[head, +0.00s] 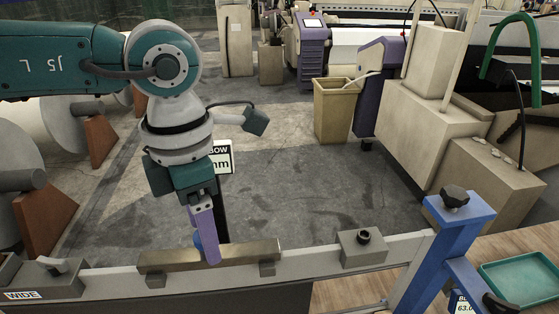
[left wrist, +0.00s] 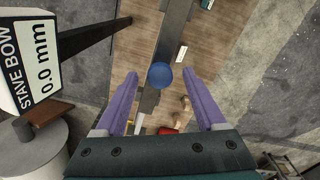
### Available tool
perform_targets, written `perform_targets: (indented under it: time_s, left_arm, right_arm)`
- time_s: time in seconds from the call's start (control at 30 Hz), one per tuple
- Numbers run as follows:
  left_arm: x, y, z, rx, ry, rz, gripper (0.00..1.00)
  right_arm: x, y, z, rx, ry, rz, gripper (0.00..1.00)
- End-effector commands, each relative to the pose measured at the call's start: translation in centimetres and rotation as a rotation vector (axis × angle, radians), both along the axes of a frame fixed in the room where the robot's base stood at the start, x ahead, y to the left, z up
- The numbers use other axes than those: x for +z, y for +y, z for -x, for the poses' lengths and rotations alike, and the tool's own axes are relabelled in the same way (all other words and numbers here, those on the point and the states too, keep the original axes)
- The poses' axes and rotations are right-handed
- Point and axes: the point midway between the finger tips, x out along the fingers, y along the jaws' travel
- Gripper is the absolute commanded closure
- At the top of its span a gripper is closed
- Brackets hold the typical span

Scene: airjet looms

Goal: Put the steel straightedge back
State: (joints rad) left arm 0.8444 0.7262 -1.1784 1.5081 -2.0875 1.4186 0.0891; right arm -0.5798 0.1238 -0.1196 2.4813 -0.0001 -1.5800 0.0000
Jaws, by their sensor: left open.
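A brownish metal bar (head: 250,252), which looks like the steel straightedge, lies level along the pale rail (head: 320,261) on small dark blocks. A round blue knob (left wrist: 160,75) shows at its middle; in the head view it is mostly hidden behind a finger. My left gripper (head: 206,245) points down at the bar, its purple fingers at its middle. In the left wrist view the left gripper (left wrist: 165,110) is open, fingers spread to either side of the knob and apart from it. My right gripper is not in view.
A display (head: 221,157) reading "STAVE BOW 0.0 mm" stands behind the gripper. Grey clamp blocks (head: 362,247) sit on the rail. A blue post (head: 455,235) and a green tray (head: 520,279) are at right.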

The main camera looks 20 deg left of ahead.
Motion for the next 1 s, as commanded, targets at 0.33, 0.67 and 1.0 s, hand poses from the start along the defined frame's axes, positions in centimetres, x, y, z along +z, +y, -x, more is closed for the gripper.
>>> perform_targets:
  time_s: [0.33,0.67,1.0]
  left_arm:
    - [0.05,-0.02,-0.02,0.0,-0.001,0.001,0.56]
    - [0.07,-0.02,-0.03,0.001,-0.001,0.001,0.93]
    - [0.09,-0.03,-0.04,0.001,-0.001,0.001,1.0]
  right_arm:
    - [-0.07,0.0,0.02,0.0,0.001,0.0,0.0]
    - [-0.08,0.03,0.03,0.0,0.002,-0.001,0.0]
    - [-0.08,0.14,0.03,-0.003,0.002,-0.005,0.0]
